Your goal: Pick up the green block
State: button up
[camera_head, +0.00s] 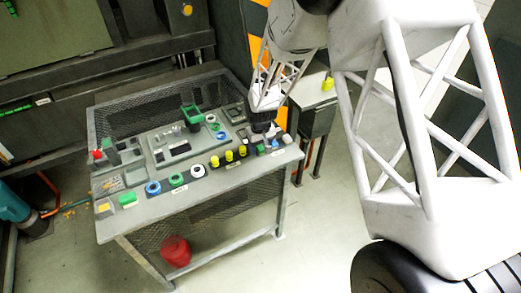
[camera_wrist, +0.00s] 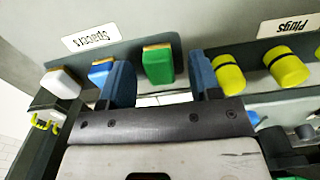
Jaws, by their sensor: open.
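A green block (camera_wrist: 158,65) with a tan edge stands in the row by the "Spacers" label in the wrist view. My gripper (camera_wrist: 163,82) is open. Its two blue-grey fingers lie to the left and right of the block in the picture, with a gap on each side. I cannot tell the height between fingertips and block. In the head view my gripper (camera_head: 264,127) is over the right end of the workbench, and the small green block (camera_head: 261,149) shows just in front of it.
A blue block (camera_wrist: 100,72) and a white block (camera_wrist: 63,82) stand left of the green one. Yellow plugs (camera_wrist: 287,67) stand to the right, near the right finger. The workbench (camera_head: 205,190) holds rings and other parts. A red bin (camera_head: 176,252) is below.

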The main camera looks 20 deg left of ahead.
dwell(0.4)
jog(key=c, duration=1)
jog(key=shift+r, duration=0.15)
jog(key=shift+r, duration=0.7)
notch_tip(320, 180, up, 2)
jog(key=shift+r, duration=0.15)
jog(key=s+d, duration=0.2)
jog(key=s, duration=0.2)
jog(key=s+d, duration=0.3)
jog(key=s, duration=0.2)
jog(key=s+d+r, duration=0.1)
jog(key=s+d, duration=0.2)
jog(key=s, duration=0.1)
jog(key=shift+s+d, duration=0.1)
jog(key=shift+s, duration=0.25)
send_near(260, 147)
jog(key=shift+n, duration=0.3)
jog(key=w+a, duration=1.7)
jog(key=shift+f, duration=0.2)
